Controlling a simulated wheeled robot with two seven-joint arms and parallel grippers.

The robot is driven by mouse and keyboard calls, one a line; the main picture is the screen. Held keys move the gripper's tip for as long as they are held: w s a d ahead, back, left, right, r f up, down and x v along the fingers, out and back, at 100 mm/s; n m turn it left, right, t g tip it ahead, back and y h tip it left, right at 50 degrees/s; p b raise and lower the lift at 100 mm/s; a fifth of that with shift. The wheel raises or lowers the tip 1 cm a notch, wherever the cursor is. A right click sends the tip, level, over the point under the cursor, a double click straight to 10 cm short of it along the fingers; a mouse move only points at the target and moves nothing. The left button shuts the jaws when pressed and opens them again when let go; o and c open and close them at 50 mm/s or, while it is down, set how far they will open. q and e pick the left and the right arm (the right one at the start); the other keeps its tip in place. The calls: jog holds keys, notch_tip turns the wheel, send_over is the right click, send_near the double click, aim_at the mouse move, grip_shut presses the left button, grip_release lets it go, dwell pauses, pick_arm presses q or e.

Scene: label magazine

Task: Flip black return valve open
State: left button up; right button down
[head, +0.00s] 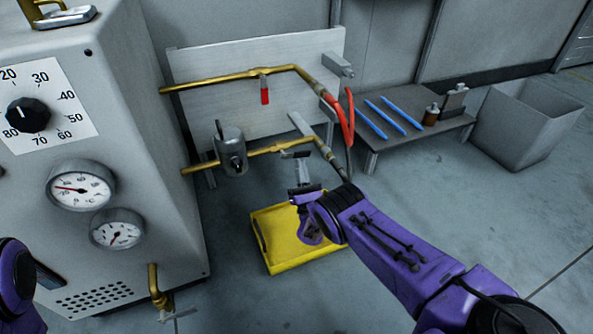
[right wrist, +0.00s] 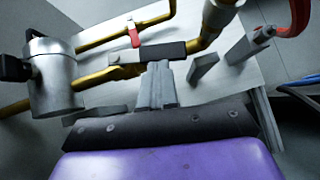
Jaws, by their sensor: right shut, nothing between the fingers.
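The black return valve lever (head: 294,154) is on the lower brass pipe in front of the pale board. In the right wrist view the black lever (right wrist: 162,52) lies roughly along the pipe, beside its brass valve body (right wrist: 122,71). My right gripper (head: 301,168) is shut and empty just in front of the lever. In the right wrist view its closed grey fingertips (right wrist: 158,70) are close under the lever; I cannot tell whether they touch it. Only part of my left arm shows at the left edge, and its gripper is out of view.
A metal cylinder (head: 230,148) with a black knob sits left on the same pipe. A red lever (head: 265,90) hangs on the upper pipe. Red hoses (head: 347,125) run at the right. A gauge cabinet (head: 130,160) stands left.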

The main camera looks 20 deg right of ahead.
pick_arm(q)
jog(key=shift+s+d+r+g+p, duration=0.3)
jog(key=shift+s+d+r, duration=0.1)
jog(key=shift+s, duration=0.1)
pick_arm(e)
jog(key=shift+d+r+n+t+y, duration=0.1)
jog(key=shift+r+n+y, duration=0.05)
jog(key=shift+n+y, duration=0.6)
jog(key=shift+d+r+n+t+y, duration=0.1)
jog(key=shift+d+r+n+y, duration=0.05)
jog(key=shift+n+y, duration=0.6)
jog(key=shift+d+r+n+t+y, duration=0.15)
jog(key=shift+n+y, duration=0.45)
jog(key=shift+n, duration=0.3)
pick_arm(q)
jog(key=shift+s, duration=0.1)
pick_arm(e)
jog(key=shift+y, duration=0.3)
